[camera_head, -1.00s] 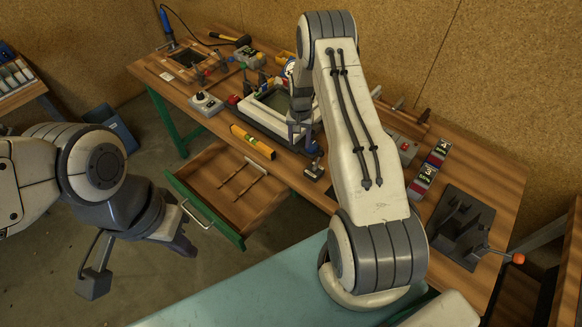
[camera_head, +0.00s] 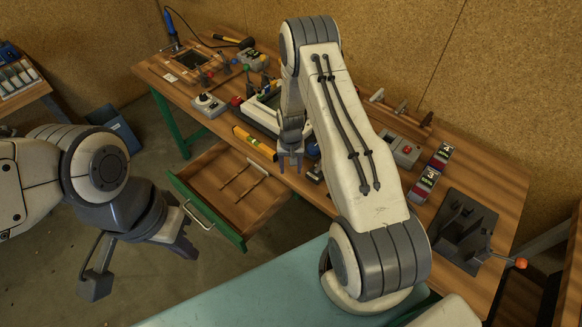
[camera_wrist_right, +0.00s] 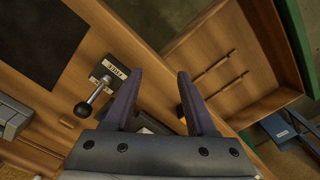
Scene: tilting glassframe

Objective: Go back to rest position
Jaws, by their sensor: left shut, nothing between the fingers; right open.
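My left gripper (camera_head: 184,247) hangs at the left, in front of the open drawer's handle side, shut with nothing seen in it. My right gripper (camera_head: 290,168) is open and empty, above the front edge of the workbench (camera_head: 338,187) beside the open drawer (camera_head: 222,190).
The drawer is pulled out and holds thin wooden sticks (camera_head: 240,186). A yellow level (camera_head: 254,142) lies near the bench edge. A lever switch (camera_wrist_right: 98,92) stands close to the right gripper. A dark fixture (camera_head: 462,232) sits at the right. Open floor lies at lower left.

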